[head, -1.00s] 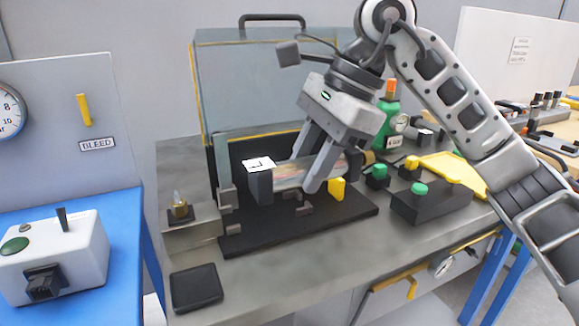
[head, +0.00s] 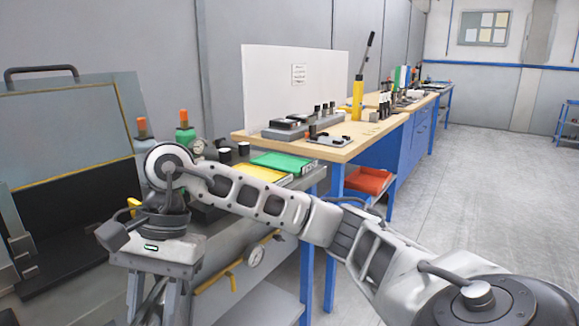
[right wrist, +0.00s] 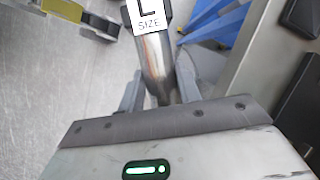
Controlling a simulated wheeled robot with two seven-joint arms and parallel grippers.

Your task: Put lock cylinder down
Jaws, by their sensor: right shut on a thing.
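My right gripper (head: 152,300) is at the lower left of the head view, over the front edge of the grey bench and pointing down. In the right wrist view, the gripper (right wrist: 158,95) is shut on the lock cylinder (right wrist: 156,62). The cylinder is a shiny metal tube with heat-tinted streaks and a white "L SIZE" tag (right wrist: 149,15) at its far end. Its near end is hidden by the gripper body. In the head view I cannot clearly make out the cylinder between the fingers. My left gripper is not in view.
The grey bench carries an open dark test enclosure (head: 75,215), a yellow tray (head: 252,178) and a green tray (head: 285,163). A pressure gauge (head: 256,256) and yellow handle are on its front. A wood-topped bench (head: 365,131) stands beyond. Open floor (head: 480,190) lies to the right.

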